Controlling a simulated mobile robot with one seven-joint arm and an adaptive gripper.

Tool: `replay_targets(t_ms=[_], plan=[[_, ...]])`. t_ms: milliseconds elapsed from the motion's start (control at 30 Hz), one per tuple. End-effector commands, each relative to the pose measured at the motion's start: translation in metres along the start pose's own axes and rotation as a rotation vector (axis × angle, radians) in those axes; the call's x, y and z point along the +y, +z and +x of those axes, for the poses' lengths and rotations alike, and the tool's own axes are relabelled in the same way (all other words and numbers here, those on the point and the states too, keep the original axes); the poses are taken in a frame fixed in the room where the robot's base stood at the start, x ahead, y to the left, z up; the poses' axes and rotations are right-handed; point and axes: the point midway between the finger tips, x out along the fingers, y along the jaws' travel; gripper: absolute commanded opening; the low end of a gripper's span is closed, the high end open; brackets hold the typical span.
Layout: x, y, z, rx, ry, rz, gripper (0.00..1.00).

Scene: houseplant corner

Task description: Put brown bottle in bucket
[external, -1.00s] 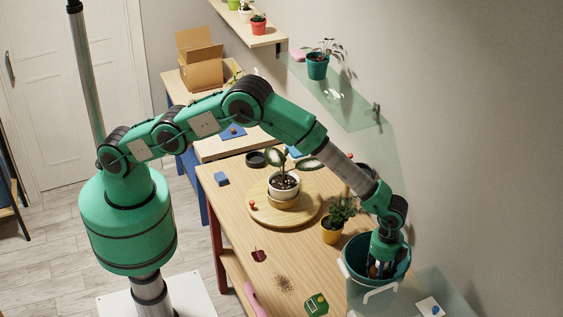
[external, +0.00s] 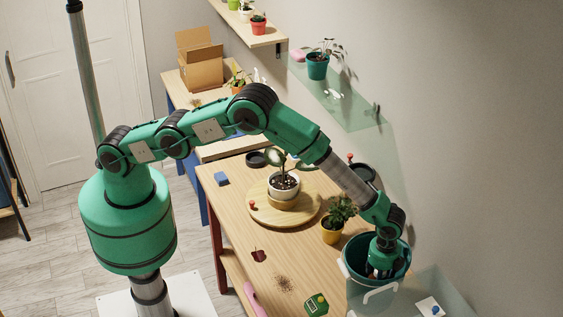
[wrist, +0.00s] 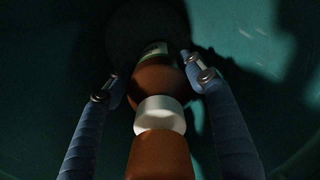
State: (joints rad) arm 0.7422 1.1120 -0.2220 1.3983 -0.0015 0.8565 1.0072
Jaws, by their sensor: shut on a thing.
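The green bucket (external: 355,286) stands at the near right end of the wooden table, with a pale handle at its front. My gripper (external: 380,271) points down inside the bucket's mouth, its fingertips hidden by the rim. In the wrist view my gripper (wrist: 158,80) has its two fingers on either side of the brown bottle (wrist: 158,78) and is shut on it. The bottle has a white cap facing the camera and a label strip farther down. Another brown surface lies at the bottom of that view; I cannot tell what it is. The dark teal bucket inside surrounds them.
A plant in a yellow pot (external: 332,232) stands close to the bucket's left. A white-potted plant (external: 284,186) sits on a round wooden board. A green box (external: 316,304) and a pink object (external: 256,300) lie near the front. The wall is close on the right.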

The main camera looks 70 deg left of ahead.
Motion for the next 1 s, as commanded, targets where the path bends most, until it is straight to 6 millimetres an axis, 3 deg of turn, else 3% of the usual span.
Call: replay_targets(t_ms=[333, 367, 400, 767, 1000], plan=[[-0.001, -0.001, 0.003, 0.001, -0.002, 0.000, 0.16], [0.000, 0.000, 0.003, 0.000, -0.001, 0.000, 0.60], [0.000, 0.000, 0.002, 0.000, -0.001, 0.000, 0.62], [0.000, 0.000, 0.001, 0.000, 0.000, 0.000, 0.62], [-0.001, 0.000, -0.011, 0.001, -0.002, 0.000, 0.62]])
